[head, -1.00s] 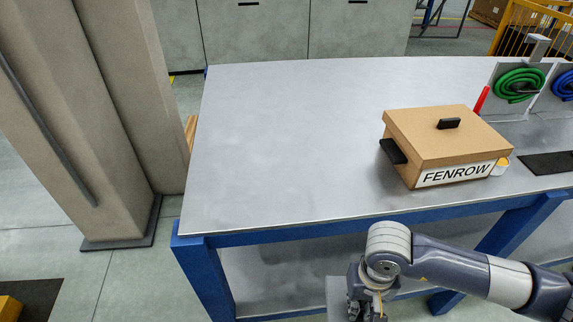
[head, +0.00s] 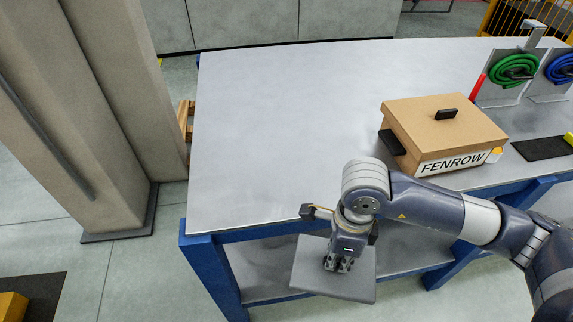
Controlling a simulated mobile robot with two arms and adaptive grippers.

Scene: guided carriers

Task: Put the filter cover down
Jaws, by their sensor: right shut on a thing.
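The filter cover (head: 350,287) is a flat grey square plate in the lower middle of the head view. My right gripper (head: 338,264) is shut on it from above, on its upper face. The plate hangs in front of the workbench's near edge, lower in the picture than the bench top (head: 270,130). What the fingers grip on the plate is too small to tell. My left gripper is not in view.
A cardboard box labelled FENROW (head: 440,128) stands on the right of the bench. Green (head: 512,70) and blue (head: 562,68) coiled hoses on stands are behind it. A dark mat (head: 540,148) lies right of the box. The bench's left and middle are clear.

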